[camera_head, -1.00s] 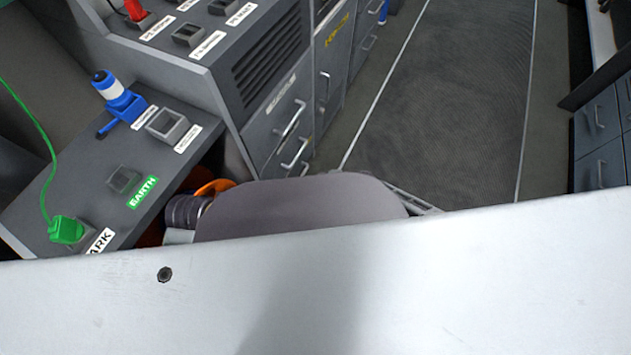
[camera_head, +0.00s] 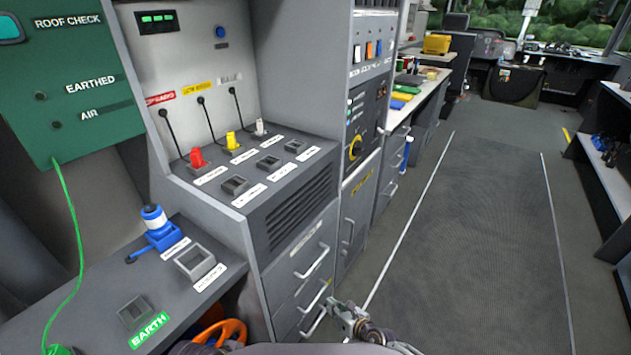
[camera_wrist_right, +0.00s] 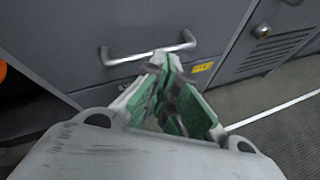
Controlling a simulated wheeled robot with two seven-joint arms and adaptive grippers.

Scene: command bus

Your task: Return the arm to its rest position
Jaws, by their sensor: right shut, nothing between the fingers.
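My right gripper (camera_head: 342,312) shows at the bottom middle of the head view, low in front of the grey drawers. In the right wrist view its green-padded fingers (camera_wrist_right: 165,62) come together at the tips, shut and empty. The tips appear close to a drawer handle (camera_wrist_right: 148,52) in that picture; whether they touch it I cannot tell. Much of my right arm is below the head view's edge. My left gripper is not in view.
A grey console (camera_head: 290,215) with red, yellow and white plugs stands left of centre. A low shelf (camera_head: 90,290) holds a blue plug (camera_head: 160,238) and an EARTH socket. An orange item (camera_head: 228,330) lies below it. The aisle floor (camera_head: 480,240) at right is clear.

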